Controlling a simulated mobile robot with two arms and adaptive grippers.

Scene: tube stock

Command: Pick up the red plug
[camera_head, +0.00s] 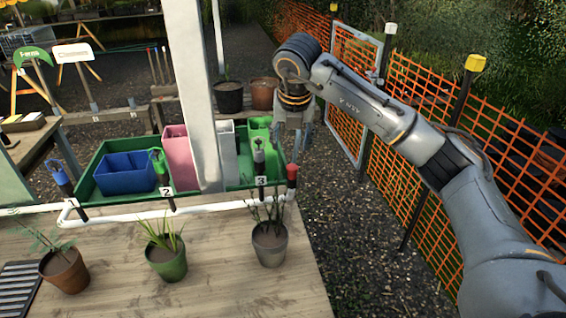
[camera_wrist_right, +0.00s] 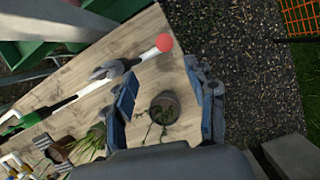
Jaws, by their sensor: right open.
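The red plug (camera_head: 292,174) stands upright at the right end of the white pipe (camera_head: 230,204), near the table's far right corner. In the right wrist view the red plug (camera_wrist_right: 164,43) shows as a round red top, ahead of the fingers and between their directions. My left gripper is in neither view.
Numbered valves, such as the grey one (camera_head: 259,157) marked 3, rise from the pipe just left of the plug. A potted plant (camera_head: 269,246) stands in front. A white post (camera_head: 197,100) and green trays (camera_head: 100,175) are beyond. Orange fencing (camera_head: 450,210) runs along the right.

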